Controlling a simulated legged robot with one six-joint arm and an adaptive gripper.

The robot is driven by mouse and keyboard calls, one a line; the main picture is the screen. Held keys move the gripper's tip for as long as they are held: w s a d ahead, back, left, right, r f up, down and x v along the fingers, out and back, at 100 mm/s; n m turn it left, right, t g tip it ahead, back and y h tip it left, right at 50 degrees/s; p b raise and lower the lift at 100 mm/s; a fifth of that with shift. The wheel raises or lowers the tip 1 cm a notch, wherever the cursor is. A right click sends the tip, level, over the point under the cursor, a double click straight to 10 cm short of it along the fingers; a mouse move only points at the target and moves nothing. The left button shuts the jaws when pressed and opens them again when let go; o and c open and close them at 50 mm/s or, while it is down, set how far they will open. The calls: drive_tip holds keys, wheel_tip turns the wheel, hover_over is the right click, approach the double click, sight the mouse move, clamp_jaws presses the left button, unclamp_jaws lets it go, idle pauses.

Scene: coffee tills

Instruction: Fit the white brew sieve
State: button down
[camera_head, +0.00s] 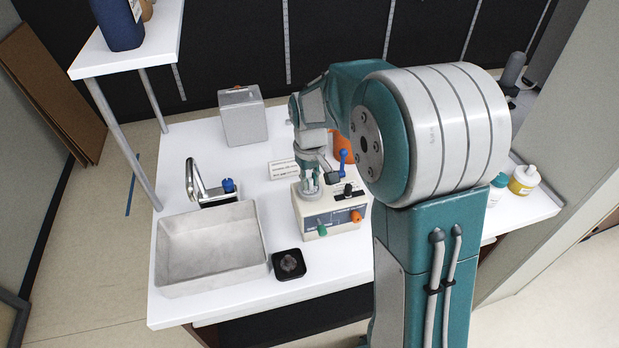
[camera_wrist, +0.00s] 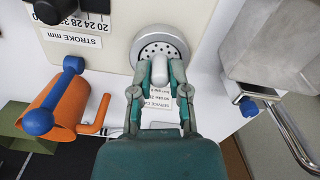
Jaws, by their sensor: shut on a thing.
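In the wrist view my gripper (camera_wrist: 160,92) is shut on a small white knob (camera_wrist: 159,70). The knob stands in front of a grey perforated disc (camera_wrist: 152,47), seated within or against a pale round rim (camera_wrist: 181,40) at the edge of a cream machine (camera_wrist: 118,62). I take the knob and disc to be the white brew sieve; how fully it is seated I cannot tell. In the head view my gripper (camera_head: 309,187) is over the left part of the cream machine (camera_head: 325,218); the sieve is hidden there.
A metal basin (camera_head: 210,278) and a tap (camera_head: 192,180) lie left of the machine. A black square pad (camera_head: 289,277) is in front. A blue lever (camera_head: 343,157) and an orange jug (camera_wrist: 70,102) are close by. A grey box (camera_head: 242,118) stands behind.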

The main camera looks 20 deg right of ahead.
drive_tip(key=c, duration=0.5)
unclamp_jaws()
drive_tip(key=shift+c, duration=0.2)
wheel_tip(320, 180, up, 12)
drive_tip(key=shift+a+f, duration=0.1)
